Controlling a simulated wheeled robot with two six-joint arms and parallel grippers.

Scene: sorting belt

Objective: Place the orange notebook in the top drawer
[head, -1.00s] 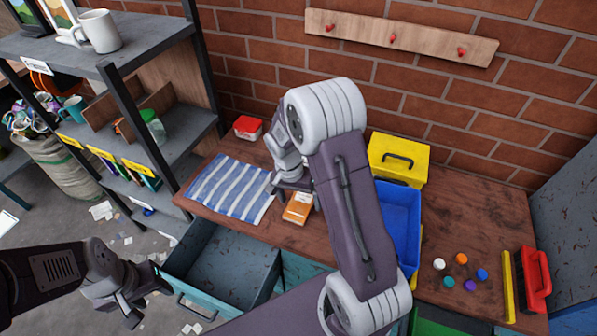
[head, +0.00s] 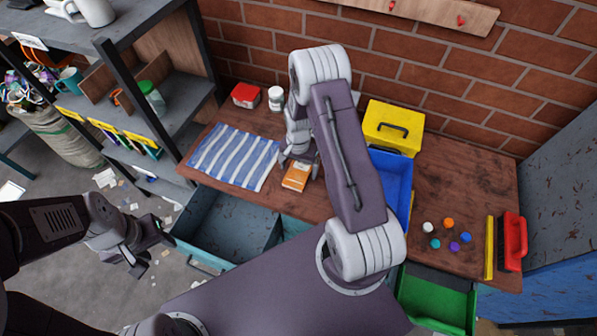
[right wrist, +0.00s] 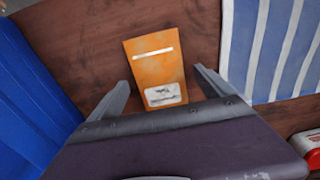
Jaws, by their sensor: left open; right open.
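The orange notebook (head: 296,176) lies flat on the wooden workbench near its front edge, just right of the striped cloth. In the right wrist view the notebook (right wrist: 155,66) shows a white line and a pale label. My right gripper (head: 299,158) is open above and just behind it; in the right wrist view its two fingers (right wrist: 162,88) stand apart on either side of the notebook's label end. The top drawer (head: 228,222) is pulled open below the bench front and looks empty inside. My left gripper (head: 151,247) is open and empty, left of the drawer.
The blue and white striped cloth (head: 235,158) lies left of the notebook. A blue bin (head: 393,180) and a yellow box (head: 393,124) stand to the right. A red box (head: 245,95) and a white jar (head: 276,98) stand at the back. A green drawer (head: 437,298) is open at lower right.

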